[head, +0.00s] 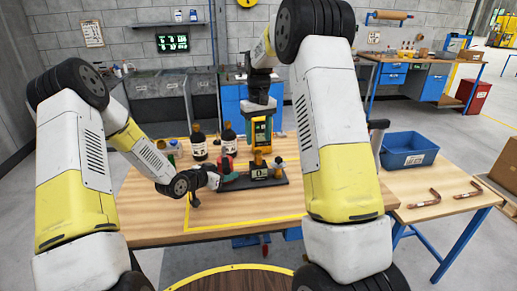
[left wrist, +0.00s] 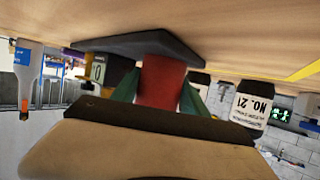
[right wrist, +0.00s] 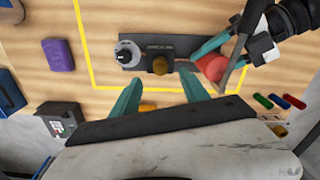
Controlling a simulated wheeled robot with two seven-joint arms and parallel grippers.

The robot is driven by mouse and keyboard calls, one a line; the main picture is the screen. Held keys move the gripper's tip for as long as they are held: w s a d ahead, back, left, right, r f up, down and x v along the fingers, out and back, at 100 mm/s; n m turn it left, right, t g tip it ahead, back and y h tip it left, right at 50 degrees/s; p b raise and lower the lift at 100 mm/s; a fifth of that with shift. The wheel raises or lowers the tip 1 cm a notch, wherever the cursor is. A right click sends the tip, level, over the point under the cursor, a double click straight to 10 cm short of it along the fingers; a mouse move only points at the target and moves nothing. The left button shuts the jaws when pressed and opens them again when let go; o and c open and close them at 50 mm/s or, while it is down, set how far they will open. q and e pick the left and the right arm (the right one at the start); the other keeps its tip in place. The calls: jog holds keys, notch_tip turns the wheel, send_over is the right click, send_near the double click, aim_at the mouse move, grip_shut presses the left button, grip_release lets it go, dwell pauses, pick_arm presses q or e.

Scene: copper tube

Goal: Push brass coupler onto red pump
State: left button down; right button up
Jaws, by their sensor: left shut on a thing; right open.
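The red pump (head: 227,165) stands at the left end of a dark base plate (head: 240,183) on the table. My left gripper (right wrist: 212,62) is shut on it, its green fingers on both sides of the red body in the left wrist view (left wrist: 163,82). A brass-coloured round part (right wrist: 160,66), perhaps the brass coupler, sits mid-plate over a yellow and black block marked 0 (head: 259,174), apart from the pump. My right gripper (right wrist: 160,92) is open and empty above the plate, its fingertips short of the brass part. A grey-topped dial (right wrist: 127,53) stands at the plate's other end.
A blue bin (head: 408,150) and two hooked copper tubes (head: 424,199) are on the right. A purple block (right wrist: 58,54) and a small dark box (right wrist: 62,121) show in the right wrist view. Yellow tape (right wrist: 95,85) outlines the work area.

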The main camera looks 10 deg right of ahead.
pick_arm(q)
jog(key=shift+a, duration=0.1)
pick_arm(e)
jog(key=shift+r, duration=2.4)
pick_arm(q)
jog(key=c, duration=0.5)
grip_release()
jog(key=shift+v, duration=3.85)
